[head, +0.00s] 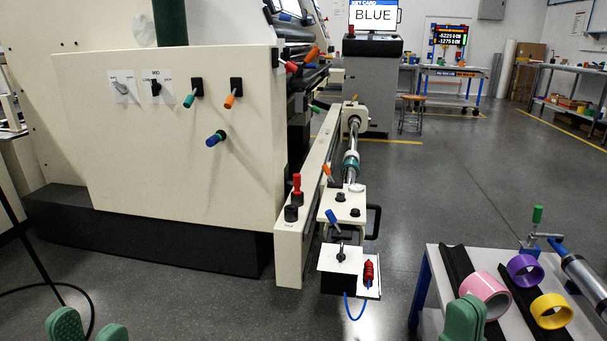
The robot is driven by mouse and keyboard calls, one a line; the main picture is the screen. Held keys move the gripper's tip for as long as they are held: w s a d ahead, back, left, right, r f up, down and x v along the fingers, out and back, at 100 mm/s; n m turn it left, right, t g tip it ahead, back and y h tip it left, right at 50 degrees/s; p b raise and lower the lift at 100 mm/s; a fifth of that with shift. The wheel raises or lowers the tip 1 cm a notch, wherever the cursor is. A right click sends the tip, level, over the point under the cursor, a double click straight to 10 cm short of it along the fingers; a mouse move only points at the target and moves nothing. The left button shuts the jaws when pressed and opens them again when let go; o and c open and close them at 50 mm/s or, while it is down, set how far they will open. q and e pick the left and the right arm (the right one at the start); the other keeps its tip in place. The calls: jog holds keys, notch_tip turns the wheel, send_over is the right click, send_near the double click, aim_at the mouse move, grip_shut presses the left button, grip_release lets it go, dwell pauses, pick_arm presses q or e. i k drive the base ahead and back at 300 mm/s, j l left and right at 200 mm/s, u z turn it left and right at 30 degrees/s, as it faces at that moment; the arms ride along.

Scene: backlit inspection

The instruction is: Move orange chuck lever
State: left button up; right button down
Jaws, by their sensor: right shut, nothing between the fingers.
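Several orange-handled levers show in the head view, and I cannot tell which is the chuck lever. One orange lever (328,172) stands tilted by the long cream rail, near the shaft with its teal collar (351,162). Another orange lever (230,99) is on the machine's cream side panel, right of a teal one. A third orange handle (312,55) sticks out at the machine's upper right. My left gripper (88,328) is at the bottom left with its green fingertips apart, empty. My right gripper (464,320) is shut and empty at the bottom right, before the bench. Both are well short of the levers.
A blue lever (332,218) and a red knob (297,184) sit near the rail. A bench (433,257) at the right holds pink (472,282), purple (517,263) and yellow (540,301) rings. The floor (450,190) beyond is clear. A black cable lies at the left.

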aim_at(325, 169)
jog(key=i+j, duration=0.8)
jog(key=i+l, duration=0.25)
jog(key=i, duration=0.25)
jog(key=i+l, duration=0.3)
jog(key=i, duration=0.2)
jog(key=i+l+z, duration=0.1)
jog(key=i+l, duration=0.15)
jog(key=i, duration=0.2)
